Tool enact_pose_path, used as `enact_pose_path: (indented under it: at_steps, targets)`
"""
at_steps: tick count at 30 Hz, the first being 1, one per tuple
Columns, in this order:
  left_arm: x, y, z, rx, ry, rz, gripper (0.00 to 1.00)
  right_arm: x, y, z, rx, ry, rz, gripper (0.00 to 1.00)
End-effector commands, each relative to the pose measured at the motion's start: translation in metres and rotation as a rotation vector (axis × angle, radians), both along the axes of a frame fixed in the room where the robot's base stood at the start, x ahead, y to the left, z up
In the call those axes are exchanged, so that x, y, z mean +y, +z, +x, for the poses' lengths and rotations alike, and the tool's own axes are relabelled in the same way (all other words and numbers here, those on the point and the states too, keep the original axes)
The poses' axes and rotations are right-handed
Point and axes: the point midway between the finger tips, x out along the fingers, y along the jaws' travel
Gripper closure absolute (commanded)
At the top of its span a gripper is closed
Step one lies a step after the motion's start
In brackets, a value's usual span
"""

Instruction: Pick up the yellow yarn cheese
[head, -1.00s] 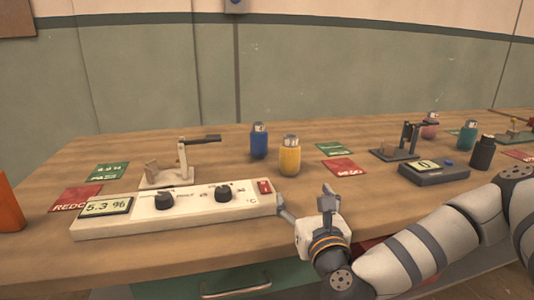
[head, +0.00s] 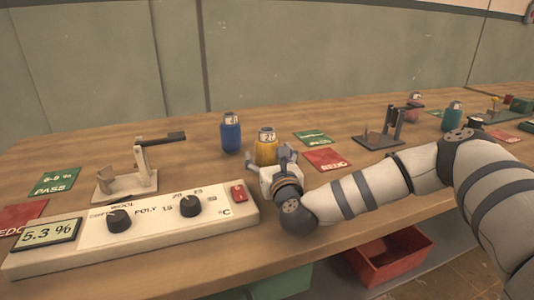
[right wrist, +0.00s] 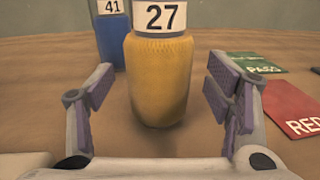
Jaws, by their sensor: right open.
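The yellow yarn cheese (head: 265,149) stands upright on the wooden bench behind the white meter. In the right wrist view the yellow yarn cheese (right wrist: 160,80) has a white band marked 27 and stands straight ahead. My right gripper (head: 270,156) is just in front of it, and its two fingers also show in the right wrist view (right wrist: 162,105). The fingers are open, one to each side of the lower yarn, with gaps between. I cannot tell how far the fingertips reach along its sides. My left gripper is not in view.
A blue yarn cheese (head: 231,134) stands close by on the left. The white meter (head: 140,228) reading 5.3 % lies in front. Green (head: 313,137) and red (head: 326,160) cards lie flat to the right. A dark stand (head: 385,134) is beyond them. A red bin (head: 390,258) sits below the bench.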

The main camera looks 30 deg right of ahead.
Motion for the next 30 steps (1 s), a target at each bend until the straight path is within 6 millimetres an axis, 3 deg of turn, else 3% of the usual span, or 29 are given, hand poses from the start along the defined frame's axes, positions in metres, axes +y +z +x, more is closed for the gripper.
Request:
enact_pose_path:
  at_steps: [3,10,18,26,30]
  targets:
    - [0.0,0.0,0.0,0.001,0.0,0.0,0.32,-0.005,0.001,0.015,-0.002,0.0,-0.001,0.27]
    - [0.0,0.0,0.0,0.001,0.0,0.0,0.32,-0.006,0.0,0.018,0.0,0.002,0.001,0.27]
    - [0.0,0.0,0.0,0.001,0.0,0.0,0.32,-0.006,0.0,0.018,0.0,0.001,0.001,0.82]
    - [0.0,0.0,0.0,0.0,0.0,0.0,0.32,-0.006,0.002,0.018,-0.001,0.001,0.001,0.82]
    - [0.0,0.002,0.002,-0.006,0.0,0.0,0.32,-0.007,0.015,0.018,-0.004,0.0,0.0,0.82]
